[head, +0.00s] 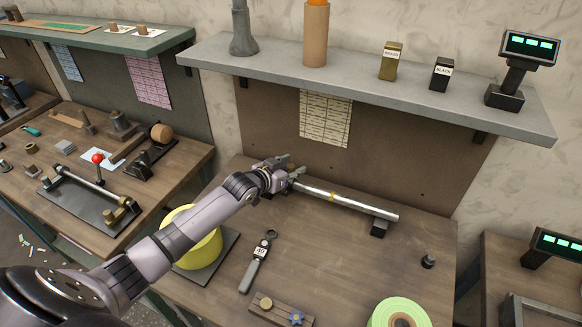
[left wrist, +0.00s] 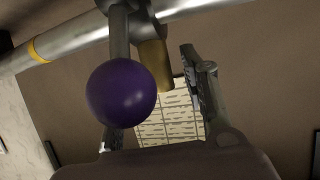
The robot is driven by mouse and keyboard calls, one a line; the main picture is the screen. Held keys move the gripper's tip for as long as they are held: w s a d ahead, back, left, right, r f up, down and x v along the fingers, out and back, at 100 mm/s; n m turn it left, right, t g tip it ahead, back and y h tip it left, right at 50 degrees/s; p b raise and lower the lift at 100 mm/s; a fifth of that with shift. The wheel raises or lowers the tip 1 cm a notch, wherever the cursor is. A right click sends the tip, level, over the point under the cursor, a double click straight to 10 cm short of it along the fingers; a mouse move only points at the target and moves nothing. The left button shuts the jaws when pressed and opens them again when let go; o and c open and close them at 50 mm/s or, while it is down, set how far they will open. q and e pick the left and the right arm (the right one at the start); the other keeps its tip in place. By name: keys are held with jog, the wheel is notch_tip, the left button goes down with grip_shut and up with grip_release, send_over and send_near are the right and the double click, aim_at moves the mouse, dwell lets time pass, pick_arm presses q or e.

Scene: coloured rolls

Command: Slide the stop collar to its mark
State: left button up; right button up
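A silver shaft (head: 350,204) with a yellow band (head: 332,196) lies across the bench on a dark support. My left gripper (head: 291,167) is at the shaft's far left end in the head view. In the left wrist view, the shaft (left wrist: 190,8) crosses the top, with the yellow band (left wrist: 38,49) at left. A purple ball knob (left wrist: 121,93) on a grey stem and a brass-coloured piece (left wrist: 153,62) hang near it. The collar cannot be made out clearly. My left gripper's fingers (left wrist: 156,92) are apart; the knob hides part of one. My right gripper is not in view.
A yellow roll (head: 200,240) stands left of the shaft, under my left arm. A hook-ended tool (head: 258,262), a small wooden block (head: 281,309) and a green roll (head: 400,314) lie in front. A grey shelf (head: 370,88) overhangs the bench's back. The bench right of centre is mostly clear.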

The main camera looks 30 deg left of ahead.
pick_arm(q)
grip_shut()
dwell(0.7)
